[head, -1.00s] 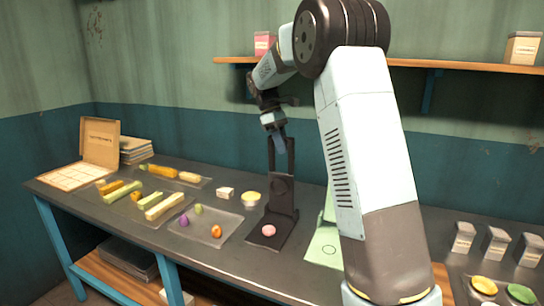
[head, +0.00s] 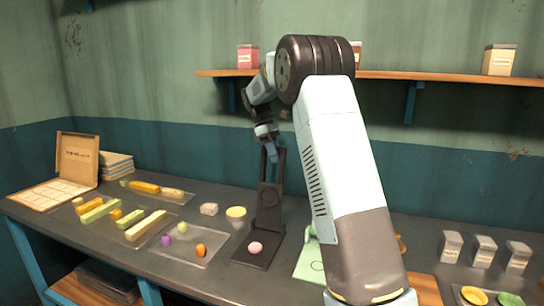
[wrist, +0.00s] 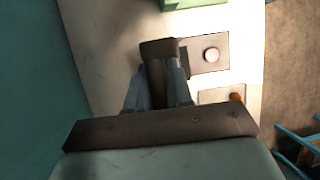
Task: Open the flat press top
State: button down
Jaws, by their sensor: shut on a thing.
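The flat press stands on the bench, with a dark base plate (head: 262,250) and its dark top (head: 269,207) raised about upright at the back. A pink ball (head: 257,248) lies on the base plate. My gripper (head: 271,154) is at the upper end of the press top, by its two-bar handle. In the wrist view my gripper (wrist: 160,80) is shut on the handle, with a finger on either side of it. The press top (wrist: 160,48) is seen from above, and the base with the pink ball (wrist: 211,55) lies to its right. The exact contact is partly hidden.
A clear tray (head: 190,252) with small coloured balls lies left of the press. A green press (head: 310,262) stands right, partly behind my arm. A shelf (head: 430,75) runs above.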

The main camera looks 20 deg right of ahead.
jog(key=shift+d, duration=0.2)
jog(key=c, duration=1.1)
grip_release()
jog(key=shift+r, duration=0.1)
jog(key=v, duration=1.3)
jog(key=shift+a+r, duration=0.2)
jog(key=shift+r, duration=0.05)
